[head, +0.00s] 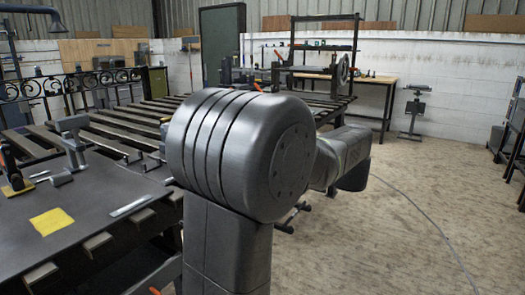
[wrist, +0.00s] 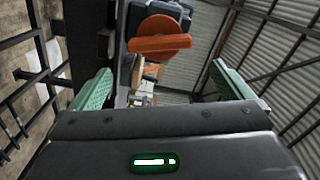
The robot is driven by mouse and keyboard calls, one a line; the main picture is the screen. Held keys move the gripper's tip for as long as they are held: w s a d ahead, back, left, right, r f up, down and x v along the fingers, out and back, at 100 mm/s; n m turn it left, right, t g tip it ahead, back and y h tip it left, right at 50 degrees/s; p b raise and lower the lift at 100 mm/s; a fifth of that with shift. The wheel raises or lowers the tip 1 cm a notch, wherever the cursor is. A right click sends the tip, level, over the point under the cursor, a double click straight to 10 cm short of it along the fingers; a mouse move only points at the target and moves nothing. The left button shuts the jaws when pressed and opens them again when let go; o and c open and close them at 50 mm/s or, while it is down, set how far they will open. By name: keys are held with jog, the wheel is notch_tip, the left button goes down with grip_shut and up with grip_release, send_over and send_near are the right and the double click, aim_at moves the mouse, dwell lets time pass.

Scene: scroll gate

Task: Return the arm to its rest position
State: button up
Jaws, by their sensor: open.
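My gripper (wrist: 161,70) shows in the wrist view with its two green fingers wide apart. Nothing is held between them. In the head view my grey arm fills the middle, with a big round joint in front and the forearm reaching back to the right. The gripper itself is hidden there.
A slatted metal workbench (head: 120,128) with scrollwork (head: 70,90) lies left of my arm. A dark plate (head: 90,215) with a yellow square (head: 52,221) is at the front left. A shelf rack (head: 320,65) stands behind. The floor (head: 410,200) on the right is mostly clear, with a cable (head: 425,217).

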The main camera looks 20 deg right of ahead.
jog(key=b+x, duration=0.3)
jog(key=x, duration=1)
jog(key=shift+w+a, duration=0.2)
jog(key=shift+w, duration=0.1)
jog(key=shift+s+d, duration=0.1)
